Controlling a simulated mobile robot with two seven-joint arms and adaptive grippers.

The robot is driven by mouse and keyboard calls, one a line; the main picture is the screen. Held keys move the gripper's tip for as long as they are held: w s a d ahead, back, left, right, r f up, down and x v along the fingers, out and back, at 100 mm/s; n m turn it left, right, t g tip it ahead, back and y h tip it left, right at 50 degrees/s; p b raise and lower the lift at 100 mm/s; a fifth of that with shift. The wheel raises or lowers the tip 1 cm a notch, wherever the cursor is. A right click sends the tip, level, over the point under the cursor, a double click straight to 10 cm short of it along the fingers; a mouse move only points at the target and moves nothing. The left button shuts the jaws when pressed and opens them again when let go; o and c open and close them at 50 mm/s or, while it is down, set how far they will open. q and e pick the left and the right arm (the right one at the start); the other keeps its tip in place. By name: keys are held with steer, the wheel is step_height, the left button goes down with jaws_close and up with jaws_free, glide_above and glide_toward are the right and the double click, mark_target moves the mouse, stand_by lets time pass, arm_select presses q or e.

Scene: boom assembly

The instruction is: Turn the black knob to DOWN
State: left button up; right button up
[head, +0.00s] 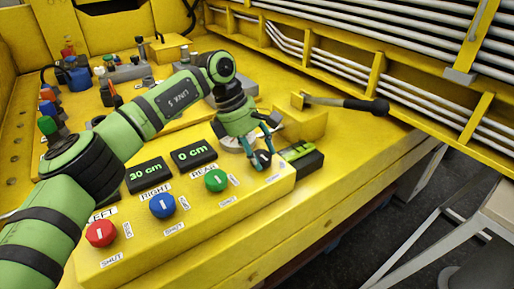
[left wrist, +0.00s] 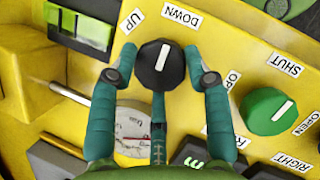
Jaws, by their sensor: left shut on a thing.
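The black knob (left wrist: 161,72) sits on the yellow panel between my left gripper's fingertips in the left wrist view. Its white line points up and slightly right, closer to the DOWN label (left wrist: 182,16) than to the UP label (left wrist: 131,21). My left gripper (left wrist: 160,62) is shut on the knob, one finger on each side. In the head view my left gripper (head: 262,152) is at the panel's right end, and its fingers partly hide the knob (head: 263,161). My right gripper is not in view.
Green (head: 215,180), blue (head: 162,205) and red (head: 100,233) knobs line the panel to the left, with two displays reading 30 cm (head: 148,174) and 0 cm (head: 194,153). A green-and-black switch (head: 302,156) and a round gauge (left wrist: 130,128) are close to the gripper. A black-handled lever (head: 345,103) stands behind.

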arm_select(q)
steer(key=shift+d+m, duration=0.15)
steer(key=shift+m, duration=0.15)
steer(key=o, duration=1.1)
steer(key=shift+o, duration=0.2)
steer(key=shift+r, duration=0.2)
steer(key=v, duration=1.1)
steer(key=shift+r, duration=0.3)
steer(key=shift+r, duration=0.1)
